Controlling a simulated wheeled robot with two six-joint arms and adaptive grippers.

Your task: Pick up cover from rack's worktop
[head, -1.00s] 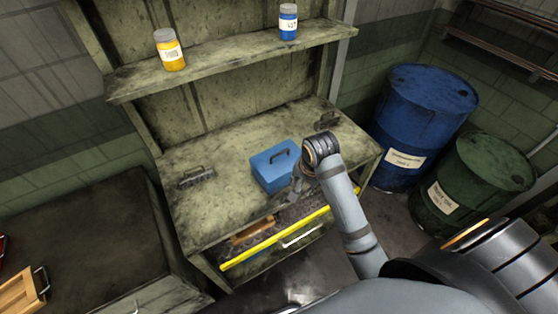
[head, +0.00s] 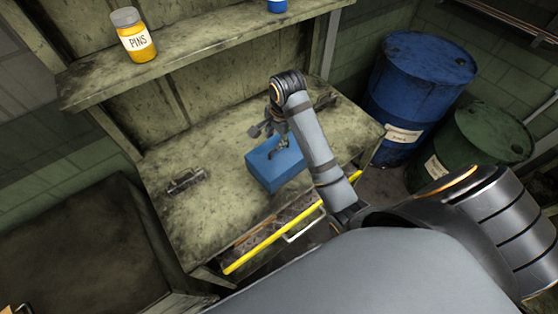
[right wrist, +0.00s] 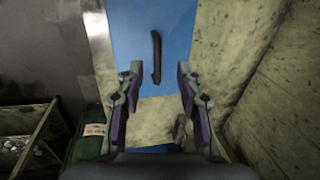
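The blue cover (head: 268,172) with a dark handle on top sits on the rack's worktop (head: 205,222), near its middle. In the right wrist view the cover (right wrist: 180,30) fills the upper middle and its black handle (right wrist: 156,58) stands lengthwise, ahead of the gap between my fingertips. My right gripper (right wrist: 158,84) is open and empty, with a finger to each side of the handle's line. In the head view my right gripper (head: 272,132) is above the back of the cover, and my forearm hides the cover's right part. My left gripper is not in view.
A dark metal bracket-like piece (head: 186,181) lies on the worktop at left; another (head: 325,101) is at the back right. A shelf with a PINS jar (head: 136,38) hangs above. Blue (head: 420,75) and green (head: 470,145) barrels stand right.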

